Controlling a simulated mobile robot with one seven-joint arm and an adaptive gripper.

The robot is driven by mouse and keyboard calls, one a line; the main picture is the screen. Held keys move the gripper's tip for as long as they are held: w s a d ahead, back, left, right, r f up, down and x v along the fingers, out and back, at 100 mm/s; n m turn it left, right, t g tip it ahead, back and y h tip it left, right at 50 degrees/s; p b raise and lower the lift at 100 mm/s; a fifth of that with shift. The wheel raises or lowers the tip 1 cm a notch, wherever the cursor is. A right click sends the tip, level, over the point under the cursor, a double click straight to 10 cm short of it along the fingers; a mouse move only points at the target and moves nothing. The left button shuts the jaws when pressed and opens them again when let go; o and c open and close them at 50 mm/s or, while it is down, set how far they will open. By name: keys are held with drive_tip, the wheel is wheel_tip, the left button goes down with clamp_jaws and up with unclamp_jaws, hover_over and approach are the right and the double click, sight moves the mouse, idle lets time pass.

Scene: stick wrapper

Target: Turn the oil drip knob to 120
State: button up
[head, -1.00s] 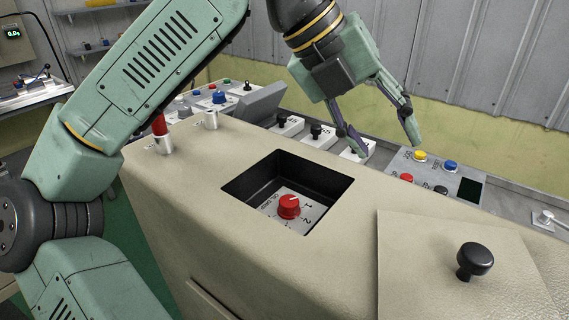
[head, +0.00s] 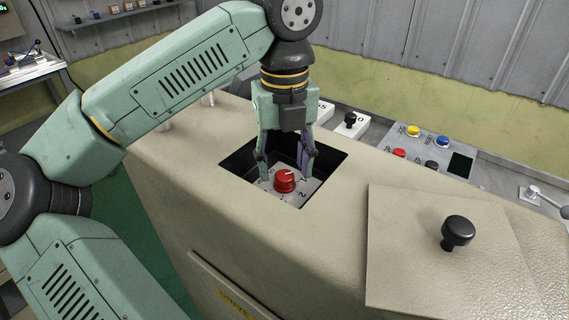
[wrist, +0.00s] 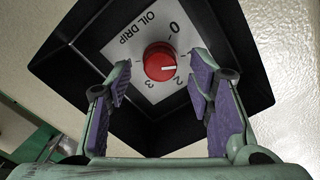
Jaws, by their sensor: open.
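The oil drip knob is red and round with a white pointer line. It sits on a white plate in a black-walled recess, in the head view (head: 285,182) and the wrist view (wrist: 158,63). In the wrist view its line points right; the plate reads OIL DRIP, with 0, 2 and 3 visible. A 1 shows beside the knob in the head view. My gripper (head: 285,168) is open, pointing down into the recess above the knob. In the wrist view its purple-padded fingers (wrist: 160,78) are on either side of the knob, apart from it.
The recess walls (head: 242,163) surround the fingers closely. A flat cover with a black knob (head: 457,232) lies on the beige machine top at right. A control panel with coloured buttons (head: 428,145) stands behind.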

drive_tip(key=shift+f, duration=0.8)
drive_tip(key=shift+c, duration=0.4)
clamp_jaws()
